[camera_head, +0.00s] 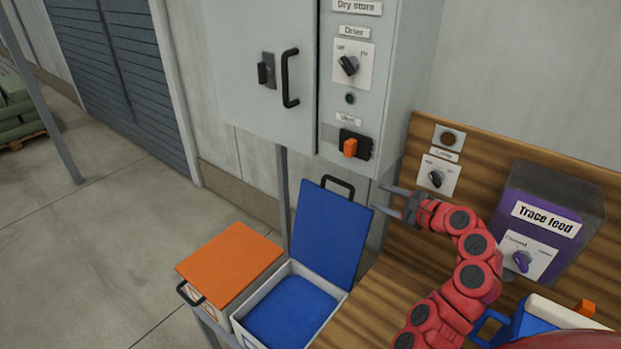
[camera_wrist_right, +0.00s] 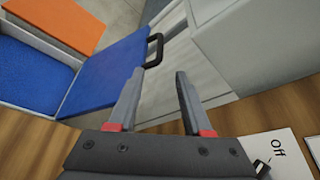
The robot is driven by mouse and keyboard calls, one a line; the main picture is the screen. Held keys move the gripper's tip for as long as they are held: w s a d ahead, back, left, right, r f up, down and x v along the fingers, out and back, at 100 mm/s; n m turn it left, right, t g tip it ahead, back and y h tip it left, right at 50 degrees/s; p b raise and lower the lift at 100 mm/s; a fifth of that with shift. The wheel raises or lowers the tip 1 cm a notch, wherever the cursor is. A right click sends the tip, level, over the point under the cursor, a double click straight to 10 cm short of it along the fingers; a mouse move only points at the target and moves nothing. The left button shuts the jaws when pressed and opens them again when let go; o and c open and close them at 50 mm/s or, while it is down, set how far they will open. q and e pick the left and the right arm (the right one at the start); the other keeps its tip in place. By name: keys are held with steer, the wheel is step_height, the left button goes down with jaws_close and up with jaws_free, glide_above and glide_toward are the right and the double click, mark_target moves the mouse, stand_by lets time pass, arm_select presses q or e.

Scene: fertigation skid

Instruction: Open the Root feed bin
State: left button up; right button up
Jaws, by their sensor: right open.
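Two bins stand side by side, and no name is readable on either. One has a blue lid (camera_head: 331,232) that stands raised, with a black handle at its top edge. Its white box (camera_head: 247,321) is open and shows blue contents (camera_head: 290,312). The other bin has an orange lid (camera_head: 230,262) that lies shut, with a black handle at its front. My right gripper (camera_head: 380,198) is open and empty, just right of the raised blue lid. In the right wrist view, the blue lid (camera_wrist_right: 104,72) and its handle (camera_wrist_right: 154,50) lie left of the open fingers (camera_wrist_right: 160,72). My left gripper is not in view.
A grey cabinet (camera_head: 255,100) with a handle, a drier knob and an orange switch hangs above the bins. A Trace feed unit (camera_head: 545,215) and a lamp switch (camera_head: 437,178) sit on the wooden panel at right. A blue container (camera_head: 490,325) stands at lower right.

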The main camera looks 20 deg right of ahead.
mark_target(343, 183)
steer(key=p+x, duration=0.5)
steer(key=x, duration=1)
steer(key=shift+x, duration=1.15)
steer(key=shift+f, duration=0.1)
jaws_close()
